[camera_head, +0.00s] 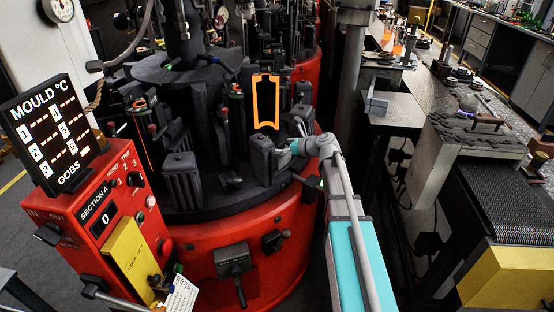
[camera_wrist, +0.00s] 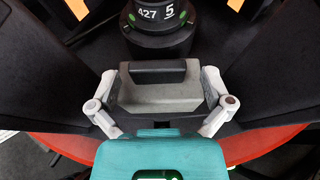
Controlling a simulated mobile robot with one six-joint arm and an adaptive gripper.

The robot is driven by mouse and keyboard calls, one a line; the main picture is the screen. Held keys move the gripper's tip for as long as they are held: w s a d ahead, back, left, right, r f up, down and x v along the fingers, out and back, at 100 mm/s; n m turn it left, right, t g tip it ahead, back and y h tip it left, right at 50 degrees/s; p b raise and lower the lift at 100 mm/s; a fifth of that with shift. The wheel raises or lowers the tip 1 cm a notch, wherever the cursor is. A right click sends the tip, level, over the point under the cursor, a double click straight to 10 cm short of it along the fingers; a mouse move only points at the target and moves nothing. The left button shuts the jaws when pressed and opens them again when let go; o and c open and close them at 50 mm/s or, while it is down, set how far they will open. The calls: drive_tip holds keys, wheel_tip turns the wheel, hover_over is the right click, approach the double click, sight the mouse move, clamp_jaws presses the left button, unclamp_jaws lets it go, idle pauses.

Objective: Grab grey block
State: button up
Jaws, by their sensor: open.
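The grey block (camera_wrist: 160,98) shows in the wrist view, with a black bar-shaped part (camera_wrist: 158,70) along its far upper edge. My gripper (camera_wrist: 160,84) is open, with one pale grey finger at each side of the block. The fingers are close to the block's ends; I cannot tell whether they touch it. In the head view my gripper (camera_head: 292,148) is at the right side of the black mould machine, beside a dark upright mould block (camera_head: 262,158). The grey block is hard to make out there.
A black cylinder marked "427 5" (camera_wrist: 158,30) stands just beyond the block. Black mould walls flank my gripper on both sides. An orange-glowing mould (camera_head: 265,102) stands behind it. A red control panel (camera_head: 115,215) is at left, and a grey bench (camera_head: 398,108) at right.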

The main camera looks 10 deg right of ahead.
drive_tip(key=shift+x, duration=0.8)
drive_tip(key=c, duration=1.3)
